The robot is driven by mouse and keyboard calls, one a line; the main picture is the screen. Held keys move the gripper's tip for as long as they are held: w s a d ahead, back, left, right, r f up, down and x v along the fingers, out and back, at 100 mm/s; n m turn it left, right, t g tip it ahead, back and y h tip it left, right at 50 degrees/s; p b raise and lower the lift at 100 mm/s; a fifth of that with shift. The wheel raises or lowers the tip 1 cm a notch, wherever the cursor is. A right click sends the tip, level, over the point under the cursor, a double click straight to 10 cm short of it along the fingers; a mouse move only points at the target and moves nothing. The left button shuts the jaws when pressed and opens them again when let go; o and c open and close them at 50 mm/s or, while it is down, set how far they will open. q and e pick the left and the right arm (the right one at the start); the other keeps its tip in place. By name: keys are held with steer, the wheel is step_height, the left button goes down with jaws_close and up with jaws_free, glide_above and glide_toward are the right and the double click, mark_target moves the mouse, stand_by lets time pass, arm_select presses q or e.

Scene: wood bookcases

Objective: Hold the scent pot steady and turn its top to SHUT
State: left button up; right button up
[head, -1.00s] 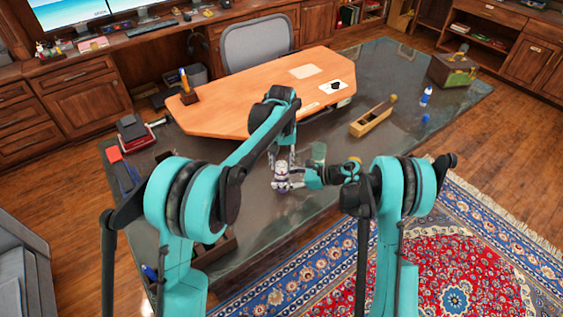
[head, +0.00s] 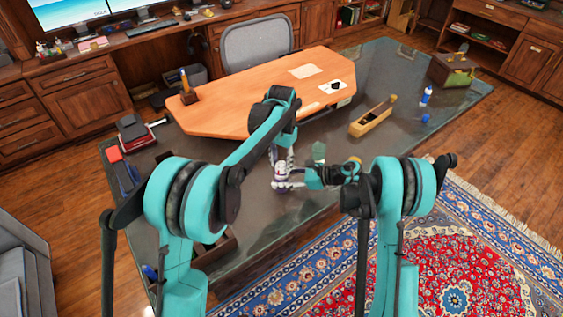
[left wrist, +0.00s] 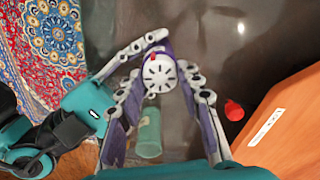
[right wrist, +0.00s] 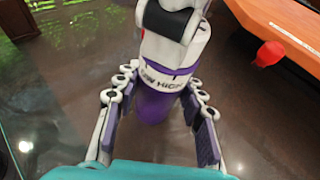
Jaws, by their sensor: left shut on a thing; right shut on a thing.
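The scent pot (right wrist: 152,106) has a purple body and a white band with dark lettering, where "HIGH" can be read. In the left wrist view its white top (left wrist: 158,76) shows a ring of black slots and a red mark at its upper edge. My left gripper (left wrist: 160,80) is shut on the top, its fingers on either side. My right gripper (right wrist: 157,112) is shut around the purple body from the side. The pot stands upright on the dark table in the head view (head: 281,184). I cannot see the word SHUT.
A green translucent container (left wrist: 148,133) stands close to the pot. A red round object (left wrist: 233,110) lies near the orange desk board (head: 250,92). A wooden plane-like block (head: 371,120) and a blue-white bottle (head: 426,96) are farther right on the glossy table (head: 265,232).

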mark_target(281, 165)
arm_select(q)
steer(key=o, duration=1.2)
steer(key=shift+c, duration=0.2)
steer(key=shift+r, duration=0.1)
step_height(281, 165, up, 12)
arm_select(e)
steer(key=o, duration=1.4)
